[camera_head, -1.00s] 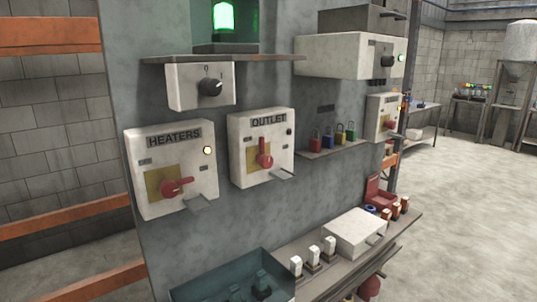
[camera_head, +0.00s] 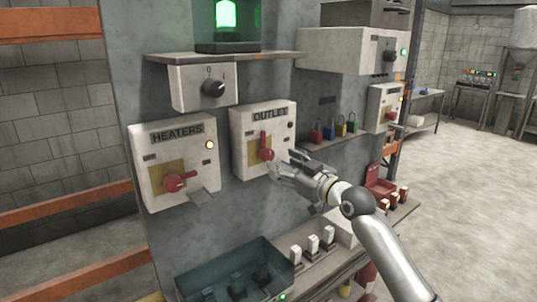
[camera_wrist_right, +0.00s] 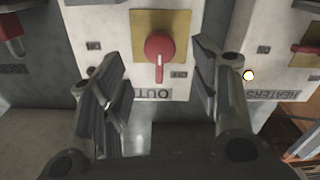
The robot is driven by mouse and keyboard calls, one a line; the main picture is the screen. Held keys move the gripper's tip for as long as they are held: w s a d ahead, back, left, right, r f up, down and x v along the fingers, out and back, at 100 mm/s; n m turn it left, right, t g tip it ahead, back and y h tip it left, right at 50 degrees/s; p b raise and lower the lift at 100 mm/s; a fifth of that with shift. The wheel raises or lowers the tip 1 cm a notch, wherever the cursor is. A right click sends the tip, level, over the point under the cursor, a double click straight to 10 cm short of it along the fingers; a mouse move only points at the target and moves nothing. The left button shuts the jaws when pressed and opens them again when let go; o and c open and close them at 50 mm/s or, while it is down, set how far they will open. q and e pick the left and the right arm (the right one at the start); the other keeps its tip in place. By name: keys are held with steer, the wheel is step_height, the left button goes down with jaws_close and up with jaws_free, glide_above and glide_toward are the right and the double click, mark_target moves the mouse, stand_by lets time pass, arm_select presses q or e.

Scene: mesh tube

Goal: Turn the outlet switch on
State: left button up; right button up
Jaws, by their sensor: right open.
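The white outlet box (camera_head: 248,130) is on the grey panel, with a red rotary switch (camera_head: 266,150) on a yellow plate. The switch handle points up, and the box's small lamp (camera_head: 290,125) looks dark. My right gripper (camera_head: 281,166) is just in front of the box's lower right, beside the switch. In the right wrist view, which is upside down, the red switch (camera_wrist_right: 160,48) shows between the open fingers of the gripper (camera_wrist_right: 158,62), with visible gaps on both sides. Nothing is held. My left gripper is out of view.
The heaters box (camera_head: 150,165) is to the left, with a lit lamp and a sideways red handle. A knob box (camera_head: 190,90) under a shelf is above. A dark bin (camera_head: 225,280) and a shelf with white switches (camera_head: 312,245) are below.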

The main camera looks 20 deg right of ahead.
mark_target(270, 157)
steer(key=p+x, duration=0.1)
steer(key=x, duration=0.4)
steer(key=shift+w, duration=0.15)
steer(key=shift+p+x, duration=0.4)
steer(key=shift+x, duration=0.85)
steer(key=shift+f, duration=0.15)
steer(key=c, duration=1)
steer(key=shift+c, duration=0.2)
